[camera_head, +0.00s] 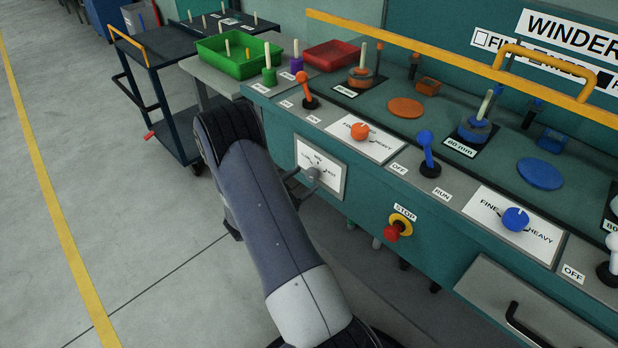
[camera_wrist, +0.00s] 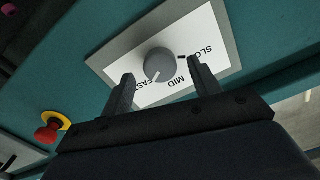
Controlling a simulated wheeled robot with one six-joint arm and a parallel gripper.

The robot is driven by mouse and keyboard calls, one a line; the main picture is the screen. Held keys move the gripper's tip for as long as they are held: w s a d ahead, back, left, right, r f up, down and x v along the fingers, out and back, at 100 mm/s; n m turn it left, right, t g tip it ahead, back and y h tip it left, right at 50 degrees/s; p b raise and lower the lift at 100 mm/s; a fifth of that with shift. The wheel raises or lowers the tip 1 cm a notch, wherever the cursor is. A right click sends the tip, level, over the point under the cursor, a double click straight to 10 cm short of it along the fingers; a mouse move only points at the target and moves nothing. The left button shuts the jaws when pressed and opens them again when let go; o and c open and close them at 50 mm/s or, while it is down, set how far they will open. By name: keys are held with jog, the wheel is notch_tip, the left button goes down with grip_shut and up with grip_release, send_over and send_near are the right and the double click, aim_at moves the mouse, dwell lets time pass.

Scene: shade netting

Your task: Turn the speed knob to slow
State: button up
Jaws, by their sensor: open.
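The speed knob (camera_wrist: 158,65) is a round grey dial on a white plate (camera_wrist: 218,62) lettered FAST, MID and SLOW. In the wrist view, a pale pointer line on the knob seems to aim toward FAST. The knob also shows on the teal front panel in the head view (camera_head: 313,174). My gripper (camera_wrist: 161,70) is open, one finger on each side of the knob. I cannot tell whether either finger touches it.
A red stop button (camera_wrist: 47,132) on a yellow base sits on the same panel, also seen in the head view (camera_head: 392,231). Above are an orange knob (camera_head: 360,131), a blue knob (camera_head: 515,218) and upright levers. A dark cart (camera_head: 160,75) stands at the left; open floor lies in front.

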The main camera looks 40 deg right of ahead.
aim_at(309, 177)
jog(key=shift+w+d, duration=0.1)
jog(key=shift+d, duration=1.45)
jog(key=c, duration=1)
